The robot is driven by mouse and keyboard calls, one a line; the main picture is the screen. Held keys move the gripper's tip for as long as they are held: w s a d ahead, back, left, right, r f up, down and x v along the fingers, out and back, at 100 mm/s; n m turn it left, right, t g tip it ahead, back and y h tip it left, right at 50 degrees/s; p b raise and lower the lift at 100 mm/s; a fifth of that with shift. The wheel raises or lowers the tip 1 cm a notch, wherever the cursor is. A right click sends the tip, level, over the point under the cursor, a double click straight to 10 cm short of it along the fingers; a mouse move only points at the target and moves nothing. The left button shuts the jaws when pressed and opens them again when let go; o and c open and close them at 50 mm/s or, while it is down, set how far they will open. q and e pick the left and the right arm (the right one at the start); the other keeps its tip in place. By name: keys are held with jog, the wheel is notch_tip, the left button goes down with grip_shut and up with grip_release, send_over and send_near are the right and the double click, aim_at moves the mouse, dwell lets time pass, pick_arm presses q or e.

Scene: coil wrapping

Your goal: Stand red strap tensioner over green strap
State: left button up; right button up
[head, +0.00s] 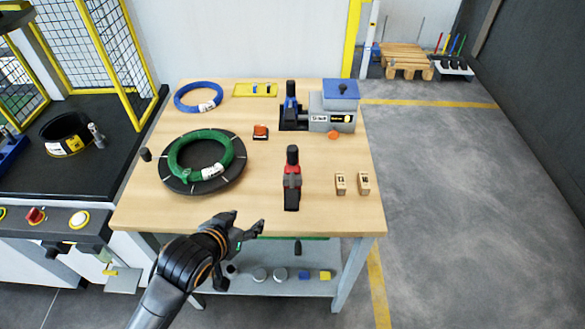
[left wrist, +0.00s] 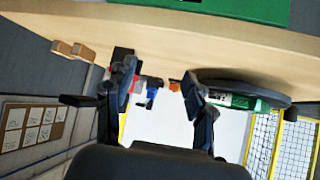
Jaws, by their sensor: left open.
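The red strap tensioner (head: 292,181), with a black handle top and black foot, stands upright on the table, right of the green coil. The green coil (head: 181,151) lies on a round black plate (head: 236,176) at the left; no separate green strap can be made out. My left gripper (head: 249,221) is open and empty at the table's front edge, in front of and left of the tensioner and apart from it. The left wrist view is upside down; the green coil (left wrist: 245,102) shows beyond one finger, and the tensioner is partly hidden by the other. My right gripper is out of view.
On the wooden table (head: 330,215) are a blue coil (head: 181,104), a blue tensioner (head: 290,106), a grey machine (head: 331,119), an orange-topped block (head: 261,131) and two small wooden blocks (head: 341,183). The table is clear between the coil plate and the red tensioner.

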aim_at(289, 156)
pick_arm(q)
jog(key=w+d+r+m+t+h, duration=0.25)
jog(key=w+d+r, duration=0.35)
jog(key=r, duration=0.4)
jog(key=shift+n, duration=0.35)
jog(key=p+x, duration=0.1)
jog(key=x, duration=0.6)
jog(key=shift+w+d+f, duration=0.15)
jog(key=shift+w, duration=0.15)
jog(key=shift+a+p+x, duration=0.15)
jog(key=shift+p+x, duration=0.3)
jog(key=shift+x, duration=0.7)
jog(key=shift+a+p+x, duration=0.1)
jog(key=shift+p+x, duration=0.3)
jog(key=shift+x, duration=0.8)
jog(key=shift+w+d+f, duration=0.15)
jog(key=shift+w+f, duration=0.05)
jog(key=shift+w, duration=0.15)
grip_shut()
jog(key=shift+r+h, duration=0.1)
jog(key=shift+h, duration=0.15)
